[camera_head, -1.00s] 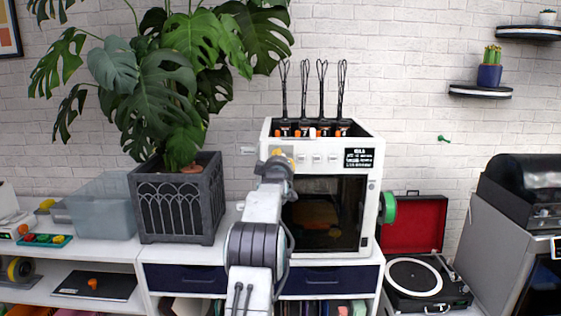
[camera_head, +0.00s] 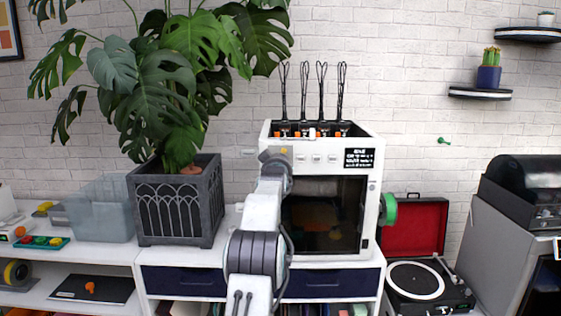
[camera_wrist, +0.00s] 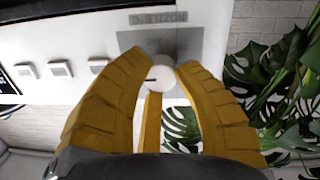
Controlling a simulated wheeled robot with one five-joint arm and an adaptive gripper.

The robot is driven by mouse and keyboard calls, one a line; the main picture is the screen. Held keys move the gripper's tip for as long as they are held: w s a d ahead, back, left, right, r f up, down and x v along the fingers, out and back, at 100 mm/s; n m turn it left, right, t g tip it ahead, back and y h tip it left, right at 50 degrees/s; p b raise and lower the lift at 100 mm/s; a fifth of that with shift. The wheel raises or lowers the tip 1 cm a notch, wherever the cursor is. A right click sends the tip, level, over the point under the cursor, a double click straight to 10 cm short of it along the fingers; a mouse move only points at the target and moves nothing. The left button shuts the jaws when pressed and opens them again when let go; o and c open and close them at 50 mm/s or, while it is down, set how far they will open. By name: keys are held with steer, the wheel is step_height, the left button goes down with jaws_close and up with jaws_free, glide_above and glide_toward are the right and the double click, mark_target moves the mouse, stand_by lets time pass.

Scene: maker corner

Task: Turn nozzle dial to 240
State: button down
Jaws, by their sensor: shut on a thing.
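The nozzle dial (camera_wrist: 161,70) is a small round white knob on the printer's white front panel, with a short dark mark on its left side. Upside-down lettering (camera_wrist: 158,19) and a grey patch show beside it in the wrist view. The yellow fingers of my gripper (camera_wrist: 158,82) are shut around the dial. In the head view my gripper (camera_head: 278,155) is at the upper left of the printer (camera_head: 373,190) front and hides the dial. The printer's small dark display (camera_head: 359,158) has white text too small to read.
Several white buttons (camera_wrist: 60,69) lie in a row on the panel beside the dial. A large plant in a dark planter (camera_head: 180,205) stands close left of the printer. A green spool (camera_head: 388,209) sticks out at its right, near a record player (camera_head: 420,280).

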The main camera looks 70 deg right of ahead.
steer(key=shift+r+m, duration=0.2)
steer(key=shift+m, duration=0.2)
steer(key=c, duration=0.9)
jaws_free()
steer(key=shift+w+f, duration=0.1)
steer(key=shift+f, duration=0.05)
steer(key=shift+v, duration=6)
steer(key=shift+o, duration=0.3)
